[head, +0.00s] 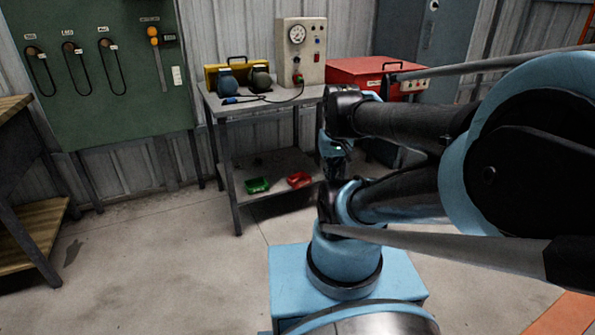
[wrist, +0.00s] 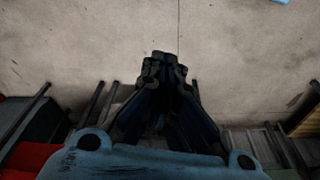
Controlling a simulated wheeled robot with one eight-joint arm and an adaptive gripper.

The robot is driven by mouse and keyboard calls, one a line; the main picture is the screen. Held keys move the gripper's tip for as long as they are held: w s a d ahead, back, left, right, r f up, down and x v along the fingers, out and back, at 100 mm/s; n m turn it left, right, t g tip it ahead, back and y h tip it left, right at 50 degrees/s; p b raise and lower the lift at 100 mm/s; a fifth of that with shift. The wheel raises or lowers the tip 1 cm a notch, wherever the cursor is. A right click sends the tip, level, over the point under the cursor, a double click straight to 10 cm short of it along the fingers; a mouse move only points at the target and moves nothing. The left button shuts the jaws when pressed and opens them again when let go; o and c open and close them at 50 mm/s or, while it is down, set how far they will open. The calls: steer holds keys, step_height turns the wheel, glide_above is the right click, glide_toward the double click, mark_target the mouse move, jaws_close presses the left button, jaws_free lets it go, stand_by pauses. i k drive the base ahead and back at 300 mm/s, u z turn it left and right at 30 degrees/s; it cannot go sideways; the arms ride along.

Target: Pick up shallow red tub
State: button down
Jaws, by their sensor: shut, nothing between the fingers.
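The shallow red tub (head: 299,180) is small and lies on the lower shelf of the grey metal table in the head view. It sits to the right of a green tub and cannot be made out in the wrist view. My gripper (wrist: 168,62) is shut and empty in the wrist view, pointing down over bare concrete floor. In the head view the end of my arm hangs in front of the table's right side, apart from the tub and to its right.
A green tub (head: 257,185) lies left of the red one. The grey table (head: 225,108) has a top above this shelf and legs at its corners. Its top holds a gauge box (head: 300,52), a yellow case (head: 226,70) and dark round items. Open floor lies in front.

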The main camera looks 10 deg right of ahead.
mark_target(300, 180)
steer(key=u, duration=0.25)
steer(key=k, duration=1)
steer(key=z, duration=0.2)
steer(key=i, duration=1.5)
steer(key=z, duration=0.05)
